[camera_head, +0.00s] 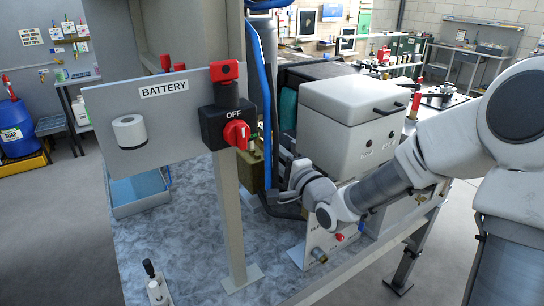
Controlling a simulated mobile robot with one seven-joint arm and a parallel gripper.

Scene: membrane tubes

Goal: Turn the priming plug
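I cannot clearly pick out the priming plug. A brass-coloured body (252,168) with a small fitting on top stands behind the grey post, beside the blue hose. The post and the red switch hide part of it. My gripper (280,168) reaches in from the right, low in front of the white box, just right of the brass body. Its dark fingers are small and partly lost against the dark parts around them. I cannot tell whether they touch anything or how wide they are apart.
A grey panel marked BATTERY (110,120) carries a red OFF switch (236,133) on the near side. The grey post (232,220) stands left of my gripper. A blue hose (262,85) runs down close by. The white box (352,115) stands behind my wrist.

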